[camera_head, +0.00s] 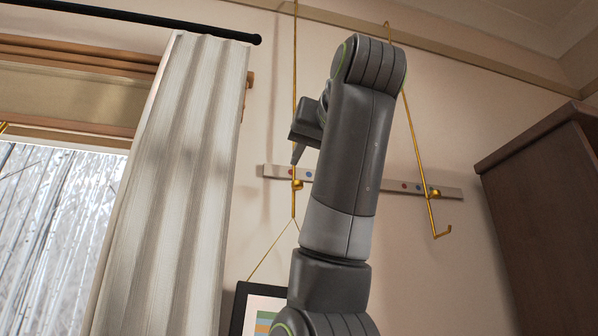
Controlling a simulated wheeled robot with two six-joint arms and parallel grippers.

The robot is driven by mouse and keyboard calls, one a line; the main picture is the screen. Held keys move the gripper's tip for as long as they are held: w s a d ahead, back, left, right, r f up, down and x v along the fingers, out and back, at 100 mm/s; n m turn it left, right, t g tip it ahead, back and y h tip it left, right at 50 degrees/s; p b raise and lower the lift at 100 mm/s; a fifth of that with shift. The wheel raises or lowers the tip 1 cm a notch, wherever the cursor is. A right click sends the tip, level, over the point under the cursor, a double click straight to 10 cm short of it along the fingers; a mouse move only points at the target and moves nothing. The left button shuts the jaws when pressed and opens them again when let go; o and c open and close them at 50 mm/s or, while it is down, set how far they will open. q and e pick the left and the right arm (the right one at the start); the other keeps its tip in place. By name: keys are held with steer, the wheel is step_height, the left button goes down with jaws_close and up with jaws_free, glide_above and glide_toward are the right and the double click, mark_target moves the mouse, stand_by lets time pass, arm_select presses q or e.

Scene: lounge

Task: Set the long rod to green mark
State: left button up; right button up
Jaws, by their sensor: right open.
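Two thin brass rods hang on the wall. The left rod (294,80) runs from the top edge of the view down to a picture cord; the right rod (415,135) slants down to a hooked, empty end. I cannot tell for sure which is the long one. A pale strip with small coloured dots (445,191) lies behind both rods; my arm hides its middle. I cannot make out a green mark. My right gripper (297,154) is open, close to the left rod just above the strip; contact is unclear. My left gripper is not in view.
A framed picture (240,312) hangs low on a cord, partly behind my right arm. A pale curtain (170,190) and window are at left, under a dark curtain rod (150,18). A dark wooden cabinet (545,200) stands at right.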

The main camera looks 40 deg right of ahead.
mark_target(299, 182)
steer(key=p+x, duration=0.6)
steer(key=x, duration=0.2)
steer(key=shift+w+d, duration=0.15)
steer(key=shift+w, duration=0.2)
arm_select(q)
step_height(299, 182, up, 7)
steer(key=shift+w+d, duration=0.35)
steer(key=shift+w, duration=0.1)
arm_select(e)
steer(key=shift+w+d, duration=0.15)
steer(key=shift+w, duration=0.25)
jaws_close()
